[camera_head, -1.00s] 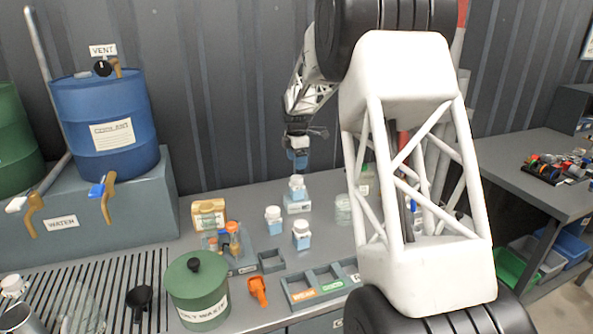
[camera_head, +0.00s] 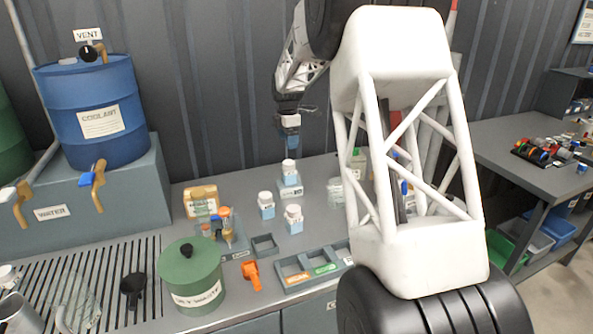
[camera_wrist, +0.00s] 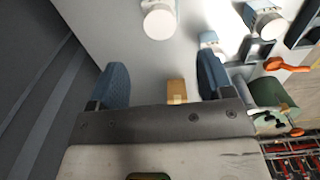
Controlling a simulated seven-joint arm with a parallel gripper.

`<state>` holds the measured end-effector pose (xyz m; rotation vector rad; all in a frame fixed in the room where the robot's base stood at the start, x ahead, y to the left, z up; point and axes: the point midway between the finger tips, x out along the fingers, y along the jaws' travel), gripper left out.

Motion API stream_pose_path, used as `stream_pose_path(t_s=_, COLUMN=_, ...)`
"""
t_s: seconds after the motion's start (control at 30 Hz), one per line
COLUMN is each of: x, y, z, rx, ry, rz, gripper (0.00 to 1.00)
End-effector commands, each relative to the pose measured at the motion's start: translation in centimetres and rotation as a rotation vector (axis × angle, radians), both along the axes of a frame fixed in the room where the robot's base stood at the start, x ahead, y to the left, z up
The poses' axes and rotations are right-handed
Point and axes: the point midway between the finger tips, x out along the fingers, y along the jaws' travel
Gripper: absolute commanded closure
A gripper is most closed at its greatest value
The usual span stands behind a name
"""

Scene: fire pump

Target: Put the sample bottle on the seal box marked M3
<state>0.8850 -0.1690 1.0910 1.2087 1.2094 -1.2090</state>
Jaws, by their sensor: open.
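Three white-capped bottles with pale blue lower parts show in the head view. One bottle (camera_head: 289,170) stands upright on a small grey-blue box (camera_head: 290,190) whose label is too small to read. The other two, a left bottle (camera_head: 266,205) and a right bottle (camera_head: 294,218), stand on the bench in front. I cannot tell which one is the sample bottle. My gripper (camera_head: 290,147) hangs just above the bottle on the box, apart from it. In the wrist view its two blue fingers (camera_wrist: 162,82) are spread with nothing between them, and a white cap (camera_wrist: 158,22) lies beyond them.
A green waste pot (camera_head: 191,277), an orange item (camera_head: 252,275) and a grey compartment tray (camera_head: 312,268) stand at the front. A tan box (camera_head: 201,200) and a glass jar (camera_head: 335,192) flank the bottles. A blue coolant drum (camera_head: 97,115) stands left.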

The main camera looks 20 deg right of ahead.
Motion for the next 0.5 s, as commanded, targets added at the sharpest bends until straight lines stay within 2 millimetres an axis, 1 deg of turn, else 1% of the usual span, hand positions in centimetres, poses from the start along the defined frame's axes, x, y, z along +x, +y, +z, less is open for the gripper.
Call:
stream_pose_path(t_s=0.17, x=-0.3, y=0.2, z=0.3, rx=0.0, ry=-0.002, rz=-0.01, gripper=0.26)
stream_pose_path(t_s=0.27, x=-1.1, y=0.6, z=0.8, rx=-0.001, ry=-0.005, rz=-0.031, gripper=0.26)
stream_pose_path(t_s=0.37, x=-2.3, y=1.2, z=1.8, rx=-0.002, ry=-0.012, rz=-0.07, gripper=0.26)
stream_pose_path(t_s=0.47, x=-4.2, y=2.2, z=3.0, rx=-0.003, ry=-0.02, rz=-0.124, gripper=0.26)
stream_pose_path(t_s=0.5, x=-5.1, y=2.6, z=3.5, rx=-0.003, ry=-0.024, rz=-0.15, gripper=0.26)
